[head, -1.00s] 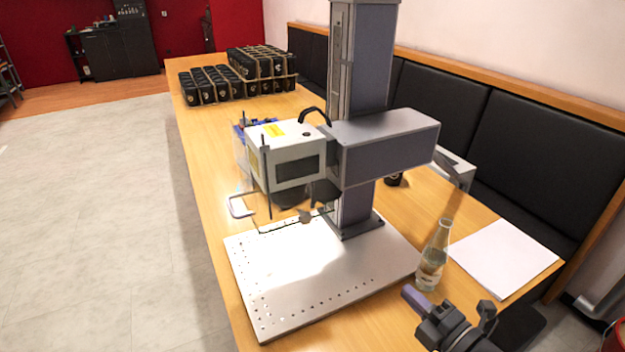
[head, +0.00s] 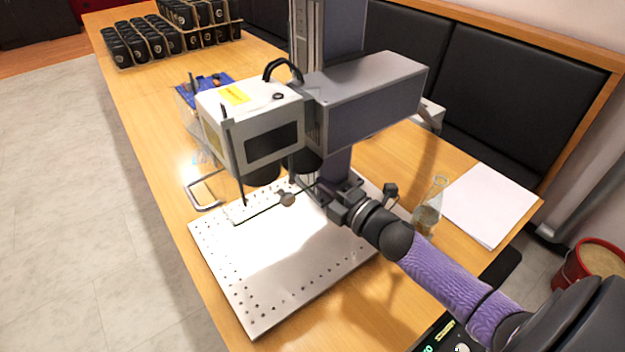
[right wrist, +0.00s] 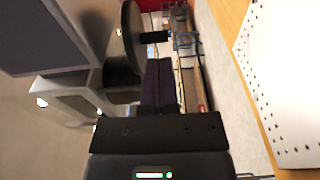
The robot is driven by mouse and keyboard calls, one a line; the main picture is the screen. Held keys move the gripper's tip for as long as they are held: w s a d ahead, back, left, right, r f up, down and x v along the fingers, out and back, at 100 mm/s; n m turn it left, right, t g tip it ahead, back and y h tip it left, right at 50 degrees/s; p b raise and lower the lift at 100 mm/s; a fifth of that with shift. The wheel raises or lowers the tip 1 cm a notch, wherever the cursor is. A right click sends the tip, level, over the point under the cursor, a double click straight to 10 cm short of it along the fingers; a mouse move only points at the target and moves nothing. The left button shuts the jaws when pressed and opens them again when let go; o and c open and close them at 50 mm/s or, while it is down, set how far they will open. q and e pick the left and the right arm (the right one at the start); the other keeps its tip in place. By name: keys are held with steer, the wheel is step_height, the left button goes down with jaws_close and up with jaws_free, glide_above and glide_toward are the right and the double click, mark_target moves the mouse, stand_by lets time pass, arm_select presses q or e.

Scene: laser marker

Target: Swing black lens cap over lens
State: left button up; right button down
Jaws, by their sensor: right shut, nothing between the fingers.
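The black lens cap (head: 306,160) hangs under the laser head (head: 252,122), beside the dark lens (head: 262,172), on the column side. In the right wrist view the cap (right wrist: 130,36) appears as a black disc with a small knob (right wrist: 155,37); the lens (right wrist: 120,74) is a short dark cylinder next to it, apparently uncovered. My right gripper (head: 322,188) is just below the cap, shut and empty. In the right wrist view its dark fingers (right wrist: 160,85) lie close to the cap and lens; contact cannot be told. My left gripper is out of view.
A perforated metal plate (head: 255,310) lies below the head. The column (head: 335,165), a glass bottle (head: 430,205) and white paper (head: 488,203) are to the right. Black items (head: 150,40) stand at the back.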

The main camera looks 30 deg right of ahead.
steer(key=shift+w+a, duration=0.15)
steer(key=shift+w, duration=0.75)
steer(key=shift+w+a, duration=0.15)
steer(key=shift+w, duration=0.7)
steer(key=shift+w+y+b, duration=0.1)
steer(key=shift+y+b, duration=0.2)
steer(key=shift+b, duration=0.1)
